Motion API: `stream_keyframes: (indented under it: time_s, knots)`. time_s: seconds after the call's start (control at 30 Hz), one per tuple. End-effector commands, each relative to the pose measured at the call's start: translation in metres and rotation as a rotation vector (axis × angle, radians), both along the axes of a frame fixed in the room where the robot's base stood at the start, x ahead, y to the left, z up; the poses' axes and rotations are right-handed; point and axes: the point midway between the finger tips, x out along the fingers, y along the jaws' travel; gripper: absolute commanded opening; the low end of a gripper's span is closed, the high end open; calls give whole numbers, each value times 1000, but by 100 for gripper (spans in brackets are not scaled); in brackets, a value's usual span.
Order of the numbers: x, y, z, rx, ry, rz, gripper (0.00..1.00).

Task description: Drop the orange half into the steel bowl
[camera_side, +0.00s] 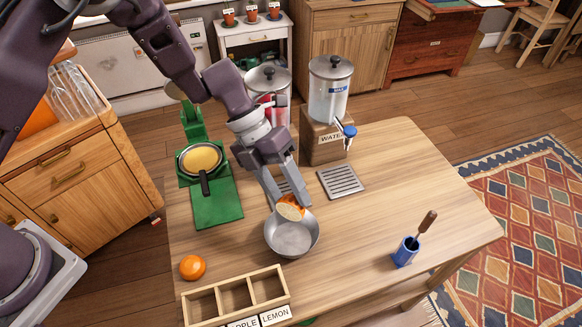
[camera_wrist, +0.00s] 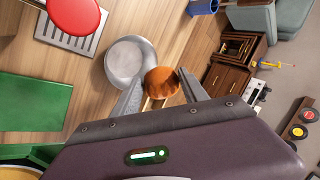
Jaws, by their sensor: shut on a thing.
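The orange half (camera_side: 290,208) is held between the fingers of my gripper (camera_side: 287,200), which is shut on it. In the side view it appears over the far rim of the steel bowl (camera_side: 292,241), with its cut face toward the camera. The bowl stands upright on the wooden table, and the part of it I can see is empty. In the wrist view the orange half (camera_wrist: 161,81) shows its rind between my fingertips (camera_wrist: 158,92), and it overlaps the edge of the steel bowl (camera_wrist: 130,62) beyond it.
A whole orange (camera_side: 192,267) and a divided wooden box (camera_side: 236,295) are near the table's front left. A green press (camera_side: 217,203) stands left of the bowl. A water dispenser (camera_side: 328,95) and drip grate (camera_side: 341,182) are behind. A blue cup (camera_side: 405,252) stands right; table between is clear.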

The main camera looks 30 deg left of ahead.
Motion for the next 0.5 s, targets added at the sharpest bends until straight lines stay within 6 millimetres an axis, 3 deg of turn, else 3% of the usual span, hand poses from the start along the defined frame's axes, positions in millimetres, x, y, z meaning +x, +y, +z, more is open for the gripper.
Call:
stream_keyframes:
  time_s: [0.3, 0.5]
  knots:
    - [0, 0, -50, 1, 3, 1, 10]
    - [0, 0, -73, 0, 1, 0, 10]
